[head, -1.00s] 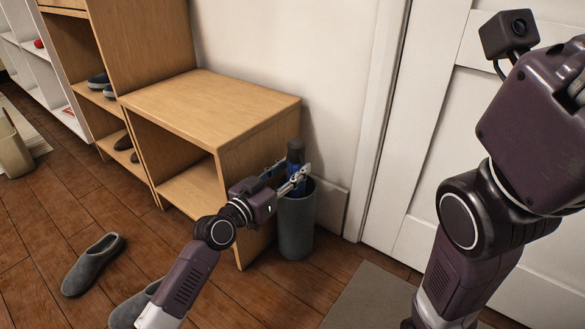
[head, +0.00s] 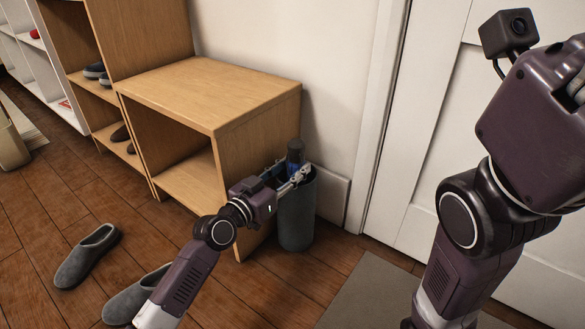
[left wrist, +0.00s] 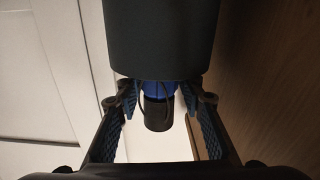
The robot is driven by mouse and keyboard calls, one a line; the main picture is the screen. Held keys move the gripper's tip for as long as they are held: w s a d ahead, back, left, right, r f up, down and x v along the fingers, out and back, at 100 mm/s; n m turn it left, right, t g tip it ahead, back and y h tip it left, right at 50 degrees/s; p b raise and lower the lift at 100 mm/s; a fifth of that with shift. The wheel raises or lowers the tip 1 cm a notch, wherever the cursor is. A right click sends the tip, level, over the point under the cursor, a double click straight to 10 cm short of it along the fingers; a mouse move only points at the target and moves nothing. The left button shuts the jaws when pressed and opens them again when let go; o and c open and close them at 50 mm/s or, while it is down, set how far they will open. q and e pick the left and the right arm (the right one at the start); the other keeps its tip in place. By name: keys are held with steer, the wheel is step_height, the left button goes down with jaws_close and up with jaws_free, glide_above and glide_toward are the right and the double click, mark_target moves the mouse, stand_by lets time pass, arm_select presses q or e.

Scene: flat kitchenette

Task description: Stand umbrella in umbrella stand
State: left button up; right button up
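The umbrella (head: 295,154) is folded, dark blue with a black end, and roughly upright. Its lower part is hidden inside the grey cylindrical umbrella stand (head: 297,222); its upper end sticks out above the rim. My left gripper (head: 291,175) is at the rim, with its fingers on both sides of the umbrella, shut on it. The left wrist view shows the blue body (left wrist: 161,88) between the finger pads and a thin strap loop beside it. The stand (left wrist: 160,40) fills the top of that view. My right arm is at the right; its fingers are not visible.
A wooden cabinet (head: 205,88) stands directly left of the umbrella stand, and a white door (head: 440,150) is to the right. Grey slippers (head: 88,256) lie on the floor at the lower left. A grey mat (head: 370,290) lies in front of the door.

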arm_select(q)
steer(key=o, duration=0.5)
steer(key=shift+r, duration=0.1)
steer(key=shift+f, duration=0.2)
steer(key=v, duration=1.2)
steer(key=shift+r, duration=0.15)
